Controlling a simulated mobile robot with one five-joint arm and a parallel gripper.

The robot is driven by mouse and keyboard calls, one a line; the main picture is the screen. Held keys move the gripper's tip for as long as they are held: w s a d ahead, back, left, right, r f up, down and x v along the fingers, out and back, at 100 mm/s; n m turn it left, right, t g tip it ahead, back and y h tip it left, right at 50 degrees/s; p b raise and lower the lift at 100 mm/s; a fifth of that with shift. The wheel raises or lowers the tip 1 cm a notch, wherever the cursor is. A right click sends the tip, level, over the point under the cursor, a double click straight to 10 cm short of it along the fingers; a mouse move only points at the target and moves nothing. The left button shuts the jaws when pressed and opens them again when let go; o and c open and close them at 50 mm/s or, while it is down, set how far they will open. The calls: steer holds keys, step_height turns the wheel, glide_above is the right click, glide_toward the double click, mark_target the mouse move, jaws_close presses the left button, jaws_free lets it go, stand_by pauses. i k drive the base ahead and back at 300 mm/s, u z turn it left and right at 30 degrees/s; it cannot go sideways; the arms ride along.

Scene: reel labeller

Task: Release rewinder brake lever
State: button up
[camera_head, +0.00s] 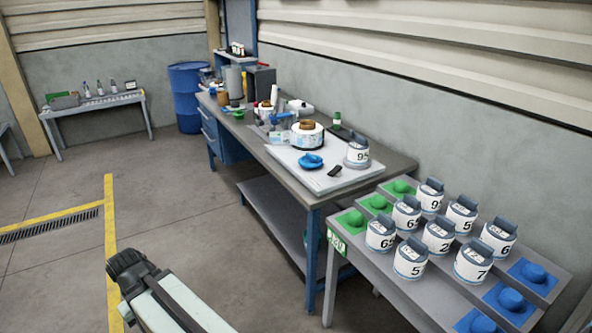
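The reel labeller stands on a pale base plate (302,176) on the long workbench. It carries a large white label roll with a brown core (307,134) and a smaller white roll with a brown core (264,109) behind it. A blue part (282,117) sits between the rolls. A blue knob-like part (310,161) and a small black part (335,171) are at the front of the plate. I cannot tell which part is the rewinder brake lever, or its position. Part of my arm shows at the lower left, well apart from the labeller. My gripper's fingers are not visible.
A numbered jar (357,153) stands on the plate's right corner. The nearer table (376,268) holds several numbered jars and green and blue holders. A blue drum (188,97) and a small table (97,105) stand farther back. The floor left of the workbench is clear.

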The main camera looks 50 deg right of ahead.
mark_target(337, 171)
steer(key=u, duration=0.85)
steer(key=i, duration=1.5)
steer(key=z, duration=3.5)
steer(key=i, duration=1.05)
steer(key=k, duration=0.5)
